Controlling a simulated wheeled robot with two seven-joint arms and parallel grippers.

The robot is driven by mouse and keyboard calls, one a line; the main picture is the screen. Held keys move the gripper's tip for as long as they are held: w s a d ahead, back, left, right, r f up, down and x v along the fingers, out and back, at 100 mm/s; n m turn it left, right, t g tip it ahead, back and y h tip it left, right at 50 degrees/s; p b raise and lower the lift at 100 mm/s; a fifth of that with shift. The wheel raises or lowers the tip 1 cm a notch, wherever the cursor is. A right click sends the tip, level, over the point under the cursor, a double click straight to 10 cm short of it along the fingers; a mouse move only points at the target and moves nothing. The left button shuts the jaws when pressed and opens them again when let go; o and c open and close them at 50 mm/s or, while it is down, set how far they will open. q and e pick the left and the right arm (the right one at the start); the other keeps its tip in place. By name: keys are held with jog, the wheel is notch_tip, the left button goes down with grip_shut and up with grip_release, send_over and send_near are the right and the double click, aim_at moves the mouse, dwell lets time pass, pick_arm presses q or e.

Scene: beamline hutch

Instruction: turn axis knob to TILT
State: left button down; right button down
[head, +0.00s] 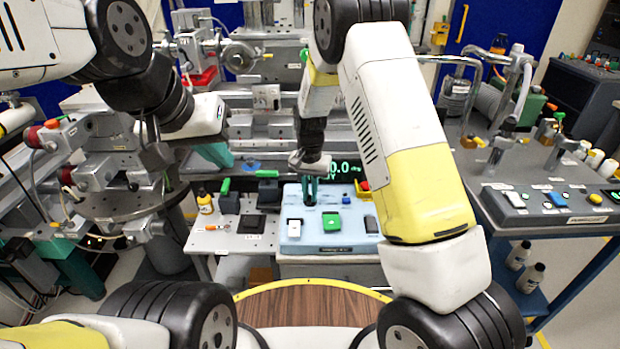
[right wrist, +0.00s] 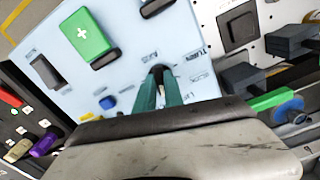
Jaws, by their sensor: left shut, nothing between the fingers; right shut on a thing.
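The pale blue control box (head: 325,243) stands on the bench in the middle of the head view. My right gripper (head: 309,192) points down at its upper left part, its teal fingers shut on the axis knob. In the right wrist view the fingers (right wrist: 160,88) close around the dark knob (right wrist: 158,69), whose far edge shows between the tips. Small labels surround the knob, too blurred to read surely; its pointer is hidden. A green-digit display (head: 345,171) behind the box is partly covered by my right gripper. My left gripper (head: 216,155) is shut and empty, up to the left.
A side table (head: 530,222) with another control box is at right.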

aim_at(310, 196)
jog(key=shift+m, duration=0.6)
jog(key=c, duration=1.4)
grip_release()
jog(key=shift+c, duration=0.2)
jog(key=shift+r, duration=3.9)
